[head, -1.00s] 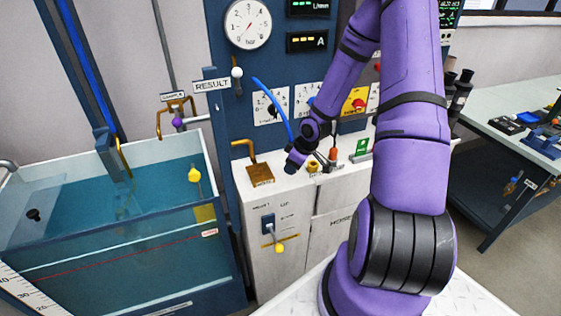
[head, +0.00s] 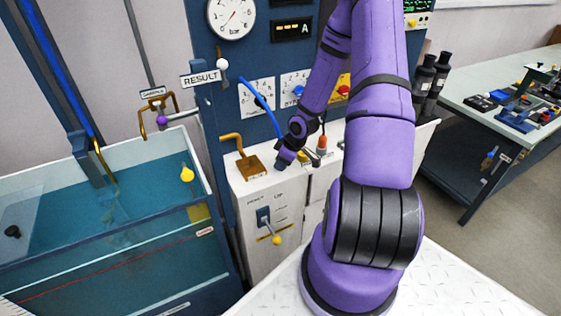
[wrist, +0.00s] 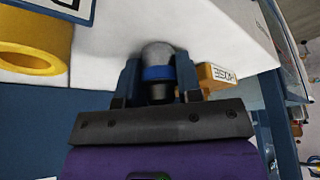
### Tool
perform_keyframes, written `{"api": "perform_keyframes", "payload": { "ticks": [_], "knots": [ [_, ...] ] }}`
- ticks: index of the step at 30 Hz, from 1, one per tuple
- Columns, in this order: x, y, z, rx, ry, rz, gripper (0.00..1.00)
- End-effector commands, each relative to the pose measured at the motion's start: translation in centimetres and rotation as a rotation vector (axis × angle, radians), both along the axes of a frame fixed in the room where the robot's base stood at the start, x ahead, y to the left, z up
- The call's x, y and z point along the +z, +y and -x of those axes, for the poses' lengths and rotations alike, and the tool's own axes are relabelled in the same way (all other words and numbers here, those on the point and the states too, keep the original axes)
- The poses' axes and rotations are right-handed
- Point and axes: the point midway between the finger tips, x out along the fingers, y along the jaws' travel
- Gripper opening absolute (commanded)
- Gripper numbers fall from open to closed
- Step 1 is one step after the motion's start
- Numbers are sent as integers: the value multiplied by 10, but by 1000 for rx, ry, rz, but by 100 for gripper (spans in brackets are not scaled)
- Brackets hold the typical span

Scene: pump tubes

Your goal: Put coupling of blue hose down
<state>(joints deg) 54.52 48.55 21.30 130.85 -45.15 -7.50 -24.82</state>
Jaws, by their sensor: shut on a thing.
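My gripper (wrist: 158,78) is shut on the coupling (wrist: 158,56) of the blue hose, a grey rounded piece with a blue band, held between the two dark blue fingers in the wrist view. The blue hose (head: 267,116) arches down in front of the panel to my gripper (head: 284,158) in the head view. There, my gripper is over the white cabinet top (head: 250,181), right of the brass square outlet. The coupling's far end is close to the white surface in the wrist view; I cannot tell whether it touches.
A yellow ring (wrist: 35,48) is left of the fingers, and a tan block labelled HOSE (wrist: 218,76) is close to the right finger. An orange-topped fitting (head: 322,144) stands behind my gripper. The water tank (head: 100,240) is at left, a cluttered bench (head: 490,130) at right.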

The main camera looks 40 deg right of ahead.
Motion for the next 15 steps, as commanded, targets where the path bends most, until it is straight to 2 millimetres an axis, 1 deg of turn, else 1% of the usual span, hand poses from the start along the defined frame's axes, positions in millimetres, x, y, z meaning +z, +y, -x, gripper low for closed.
{"api": "perform_keyframes", "payload": {
  "ticks": [1,2,3,4,11,15],
  "knots": [
    [-1,0,0,0,0,0,37],
    [-1,0,0,0,0,0,44],
    [-1,0,0,0,0,0,53],
    [-1,0,0,0,0,0,58],
    [0,0,0,0,0,0,58],
    [4,-1,0,-1,0,0,58]
  ]
}}
